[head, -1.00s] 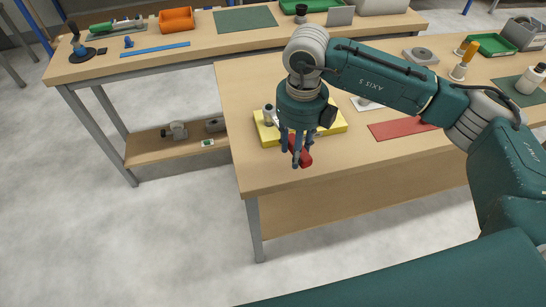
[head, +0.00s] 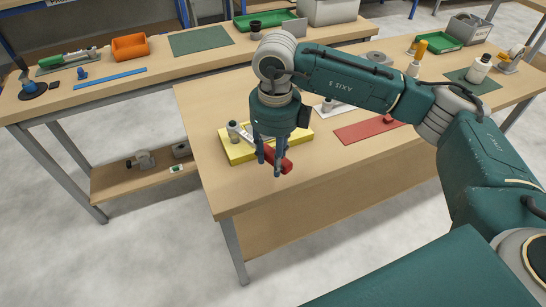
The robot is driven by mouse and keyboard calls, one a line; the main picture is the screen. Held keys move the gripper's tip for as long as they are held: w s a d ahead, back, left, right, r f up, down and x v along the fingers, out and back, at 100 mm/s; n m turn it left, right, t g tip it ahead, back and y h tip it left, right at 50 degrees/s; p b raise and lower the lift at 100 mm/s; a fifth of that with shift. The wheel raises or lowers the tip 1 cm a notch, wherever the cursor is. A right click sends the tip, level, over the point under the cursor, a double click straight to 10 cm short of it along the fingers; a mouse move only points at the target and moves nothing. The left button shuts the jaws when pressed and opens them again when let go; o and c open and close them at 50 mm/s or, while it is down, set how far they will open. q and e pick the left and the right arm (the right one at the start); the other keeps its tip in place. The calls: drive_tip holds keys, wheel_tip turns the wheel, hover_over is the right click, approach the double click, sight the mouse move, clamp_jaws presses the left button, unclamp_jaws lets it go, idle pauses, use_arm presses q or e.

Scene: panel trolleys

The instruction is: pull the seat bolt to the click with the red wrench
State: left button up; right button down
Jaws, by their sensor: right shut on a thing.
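My right gripper (head: 270,164) points down over the front left of the near bench. It is shut on the red handle of the wrench (head: 287,164). The wrench's grey shaft (head: 248,135) runs back left over a yellow block (head: 239,156). A grey upright cylinder (head: 233,131) stands at the block's left end, by the wrench's far end. My gripper hides part of the block and handle. The seat bolt is too small or hidden to make out, and I cannot tell how the wrench sits on it. My left gripper is not in view.
A red mat (head: 357,134) with a small red piece (head: 390,119) lies right of the block. Bottles, a green tray (head: 437,44) and a grey bin (head: 468,29) stand farther right. A second bench (head: 150,64) is behind. The bench's front left corner is clear.

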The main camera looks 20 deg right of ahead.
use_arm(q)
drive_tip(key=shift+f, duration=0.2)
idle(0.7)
use_arm(e)
drive_tip(key=shift+f+b, duration=0.1)
drive_tip(key=shift+b, duration=0.25)
drive_tip(key=shift+f+b, duration=0.35)
drive_tip(key=shift+f, duration=0.1)
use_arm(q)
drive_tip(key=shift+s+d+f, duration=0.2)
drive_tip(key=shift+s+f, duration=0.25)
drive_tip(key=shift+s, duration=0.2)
use_arm(e)
drive_tip(key=shift+d, duration=0.1)
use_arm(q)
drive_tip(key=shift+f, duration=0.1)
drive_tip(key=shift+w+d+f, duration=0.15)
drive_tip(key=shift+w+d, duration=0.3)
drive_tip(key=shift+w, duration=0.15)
use_arm(e)
drive_tip(key=shift+w+a, duration=0.1)
drive_tip(key=shift+a, duration=0.1)
